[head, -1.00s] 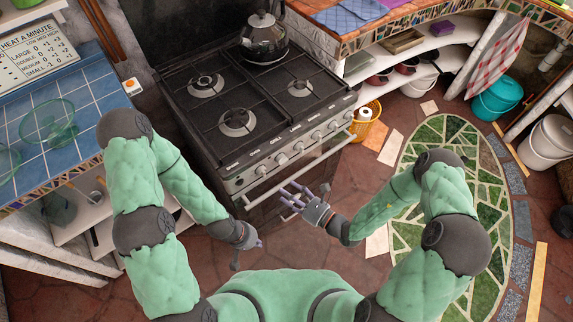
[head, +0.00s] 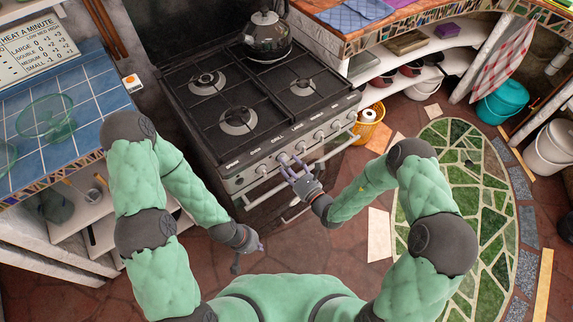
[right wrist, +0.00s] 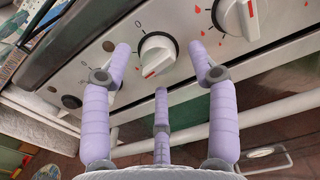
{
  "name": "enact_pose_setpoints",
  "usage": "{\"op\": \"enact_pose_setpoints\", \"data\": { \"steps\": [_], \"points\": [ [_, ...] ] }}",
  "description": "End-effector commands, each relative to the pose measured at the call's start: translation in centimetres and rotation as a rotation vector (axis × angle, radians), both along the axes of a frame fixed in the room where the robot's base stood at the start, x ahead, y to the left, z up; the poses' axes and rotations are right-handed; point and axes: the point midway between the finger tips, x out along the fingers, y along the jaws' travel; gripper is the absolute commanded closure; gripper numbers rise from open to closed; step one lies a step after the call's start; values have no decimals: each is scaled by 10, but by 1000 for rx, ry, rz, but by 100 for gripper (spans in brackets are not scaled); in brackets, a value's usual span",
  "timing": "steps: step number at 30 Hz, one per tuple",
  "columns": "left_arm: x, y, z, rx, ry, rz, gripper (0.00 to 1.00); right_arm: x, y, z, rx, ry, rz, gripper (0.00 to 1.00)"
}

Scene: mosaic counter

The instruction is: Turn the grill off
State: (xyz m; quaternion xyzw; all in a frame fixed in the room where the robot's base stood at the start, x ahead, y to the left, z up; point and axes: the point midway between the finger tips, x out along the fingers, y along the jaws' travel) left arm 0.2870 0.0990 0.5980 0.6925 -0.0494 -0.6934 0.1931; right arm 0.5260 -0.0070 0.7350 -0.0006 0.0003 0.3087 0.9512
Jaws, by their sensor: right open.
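The black-topped cooker (head: 230,160) has a row of white knobs along its steel front panel. My right gripper (head: 289,163) is open at this panel. In the right wrist view its purple fingers (right wrist: 160,70) stand on both sides of one white knob (right wrist: 157,52), with a third finger below. I see no clear contact. The knob's red mark points to the lower left, away from the 0 above it. Labels are too small to tell surely which knob is the grill's. My left gripper (head: 249,251) hangs low in front of the cooker, apart from it; its opening is unclear.
A second knob (right wrist: 238,15) is close on the right in the wrist view. The oven's rail (head: 265,195) runs below the panel. A dark kettle (head: 266,38) stands at the back of the hob. A yellow basket (head: 371,125) stands to the right of the cooker.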

Motion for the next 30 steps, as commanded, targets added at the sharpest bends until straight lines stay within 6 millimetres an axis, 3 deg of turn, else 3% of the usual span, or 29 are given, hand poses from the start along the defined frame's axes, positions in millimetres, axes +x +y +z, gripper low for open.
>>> {"op": "enact_pose_setpoints", "data": {
  "steps": [14,20,30],
  "points": [
    [0,0,-3,0,0,0,100,10,7,1,1,1,0,41],
    [0,0,-3,0,0,0,100,10,7,0,1,1,0,96],
    [0,0,-3,0,0,0,100,9,7,0,3,5,-1,96]
  ]
}}
